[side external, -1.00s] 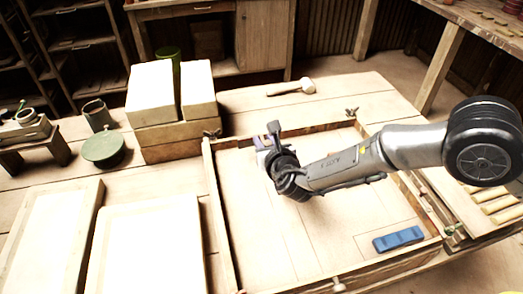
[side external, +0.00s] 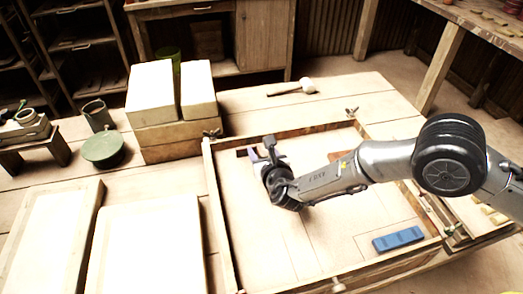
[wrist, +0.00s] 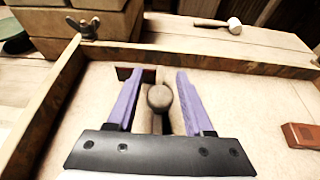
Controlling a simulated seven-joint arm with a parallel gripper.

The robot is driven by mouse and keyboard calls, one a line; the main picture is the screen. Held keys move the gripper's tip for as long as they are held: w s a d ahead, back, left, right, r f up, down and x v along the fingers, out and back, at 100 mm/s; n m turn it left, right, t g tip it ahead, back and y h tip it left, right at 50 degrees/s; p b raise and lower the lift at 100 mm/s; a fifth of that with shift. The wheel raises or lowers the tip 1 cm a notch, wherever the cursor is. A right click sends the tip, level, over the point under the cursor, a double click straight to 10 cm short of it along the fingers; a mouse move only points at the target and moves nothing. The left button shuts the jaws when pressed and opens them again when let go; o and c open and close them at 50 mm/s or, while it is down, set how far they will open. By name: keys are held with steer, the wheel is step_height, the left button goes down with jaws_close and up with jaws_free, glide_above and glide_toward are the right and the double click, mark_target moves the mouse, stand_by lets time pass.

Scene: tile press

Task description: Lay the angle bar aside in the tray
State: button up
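A dark reddish-brown bar, probably the angle bar (wrist: 123,73), lies inside the wooden frame near its back left corner. Part of it shows in the side view (side external: 242,153); the rest is hidden by my gripper. A round brown knob on a stem (wrist: 159,97) stands between my fingers; I cannot tell whether it belongs to the bar. My gripper (wrist: 158,75) has two purple fingers, spread apart with a gap on both sides of the knob. In the side view my gripper (side external: 257,156) is low over that corner. I cannot tell which thing is the tray.
The wooden frame (side external: 218,215) has wing nuts at its back corners. A blue notched block (side external: 398,240) lies at its front right, and a red-brown block (wrist: 302,135) at its right back. Pale blocks (side external: 152,92) stand behind left. A mallet (side external: 292,87) lies behind the frame.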

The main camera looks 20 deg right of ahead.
steer(key=shift+o, duration=0.2)
steer(key=shift+s+r, duration=0.15)
steer(key=shift+s, duration=0.05)
steer(key=v, duration=1.1)
steer(key=shift+s+r, duration=0.2)
steer(key=shift+s, duration=0.05)
